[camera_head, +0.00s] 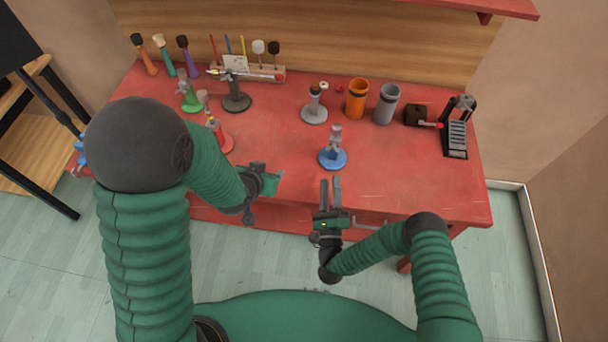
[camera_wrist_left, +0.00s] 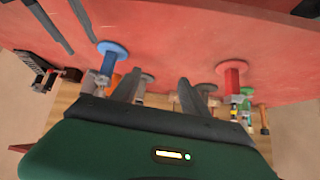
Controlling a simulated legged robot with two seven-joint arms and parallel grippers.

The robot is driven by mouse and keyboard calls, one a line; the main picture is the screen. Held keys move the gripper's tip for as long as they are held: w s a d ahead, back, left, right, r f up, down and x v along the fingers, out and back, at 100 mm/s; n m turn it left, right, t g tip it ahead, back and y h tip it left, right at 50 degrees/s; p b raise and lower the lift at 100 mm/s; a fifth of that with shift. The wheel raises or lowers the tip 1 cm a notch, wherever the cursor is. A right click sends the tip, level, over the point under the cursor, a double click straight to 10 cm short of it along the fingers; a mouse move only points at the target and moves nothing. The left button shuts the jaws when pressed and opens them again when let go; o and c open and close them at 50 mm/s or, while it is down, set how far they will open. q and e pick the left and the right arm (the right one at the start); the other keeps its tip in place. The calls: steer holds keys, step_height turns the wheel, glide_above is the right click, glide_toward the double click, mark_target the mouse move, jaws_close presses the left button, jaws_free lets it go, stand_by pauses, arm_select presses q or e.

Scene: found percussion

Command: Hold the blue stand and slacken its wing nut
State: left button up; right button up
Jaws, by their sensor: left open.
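My left gripper (camera_head: 268,181) is open and empty, left of the stand and near the table's front edge. In its wrist view, its fingers (camera_wrist_left: 157,88) are apart. My right gripper (camera_head: 331,181) is open and empty, just in front of the stand with its fingers towards it, apart from it.
A red stand (camera_head: 226,143), a green stand (camera_head: 192,103) and grey stands (camera_head: 314,114) stand behind. Orange (camera_head: 357,99) and grey (camera_head: 387,104) cups and a black pedal-like device (camera_head: 456,137) are at the right. Another blue item (camera_head: 80,148) is partly hidden behind my left arm. The front right is clear.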

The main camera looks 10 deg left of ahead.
arm_select(q)
steer(key=w+d+f+t, duration=0.1)
steer(key=w+d, duration=0.1)
steer(key=w, duration=0.1)
steer(key=m+t+h, duration=0.3)
steer(key=t+h, duration=0.3)
steer(key=t, duration=0.1)
glide_toward(334, 133)
steer(key=x, duration=0.9)
steer(key=shift+a, duration=0.1)
steer(key=shift+c, duration=1.3)
jaws_close()
